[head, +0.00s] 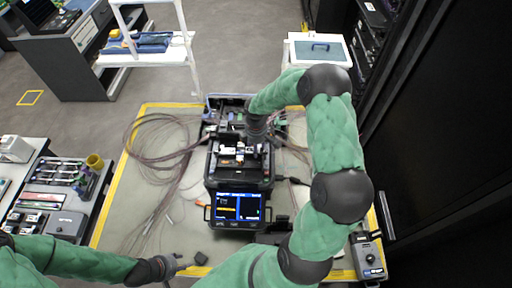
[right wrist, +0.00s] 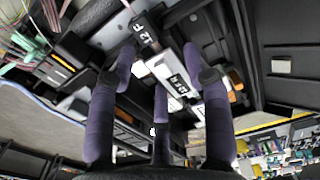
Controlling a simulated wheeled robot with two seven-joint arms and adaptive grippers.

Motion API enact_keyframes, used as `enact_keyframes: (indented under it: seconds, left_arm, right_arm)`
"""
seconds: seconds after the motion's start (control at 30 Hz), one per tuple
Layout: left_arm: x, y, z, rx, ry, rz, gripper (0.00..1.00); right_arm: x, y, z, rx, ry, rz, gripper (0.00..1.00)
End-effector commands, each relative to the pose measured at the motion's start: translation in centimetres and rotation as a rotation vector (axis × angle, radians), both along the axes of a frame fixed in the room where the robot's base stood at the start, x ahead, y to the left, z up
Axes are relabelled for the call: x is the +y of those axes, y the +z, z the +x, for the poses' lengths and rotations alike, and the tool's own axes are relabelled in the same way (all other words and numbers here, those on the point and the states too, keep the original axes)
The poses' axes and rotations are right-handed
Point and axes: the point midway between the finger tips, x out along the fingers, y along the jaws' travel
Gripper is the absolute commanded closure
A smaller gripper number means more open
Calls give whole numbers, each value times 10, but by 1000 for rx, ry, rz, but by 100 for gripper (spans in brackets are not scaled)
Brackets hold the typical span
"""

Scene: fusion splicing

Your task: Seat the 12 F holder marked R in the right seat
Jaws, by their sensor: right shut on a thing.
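The fusion splicer (head: 240,180) stands on the mat with its lit screen facing me. My right gripper (right wrist: 163,68) is over the splicer's top in the right wrist view, with its purple fingers shut on a pale holder (right wrist: 165,72). The holder carries a dark label with white marks, too small to read surely. A dark block marked 12 F (right wrist: 145,30) is just beyond it. I cannot tell whether the held holder touches a seat. In the head view my right arm hides much of the gripper and the right seat. My left gripper (head: 180,267) is low at the mat's front edge, away from the splicer.
Loose fibre cables (head: 160,150) lie on the mat left of the splicer. An open case (head: 225,108) stands behind it. A small dark block (head: 201,258) lies near my left gripper. A tool bench (head: 55,195) stands at left, and a grey device (head: 368,256) at front right.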

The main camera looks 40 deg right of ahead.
Motion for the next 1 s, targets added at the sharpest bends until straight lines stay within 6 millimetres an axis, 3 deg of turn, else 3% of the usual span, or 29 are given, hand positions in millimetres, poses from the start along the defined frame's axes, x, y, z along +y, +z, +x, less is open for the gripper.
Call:
enact_keyframes:
  seconds: [0.03,0.93,0.97,1.0]
  left_arm:
    - [0,-1,0,0,0,0,60]
    - [0,-3,0,0,0,0,60]
    - [0,-3,0,0,0,0,60]
    - [0,-2,0,0,0,0,60]
  right_arm:
    - [4,-9,-5,13,4,8,93]
    - [8,-13,-9,21,4,14,93]
    - [8,-13,-9,21,4,14,42]
    - [8,-13,-9,22,3,14,31]
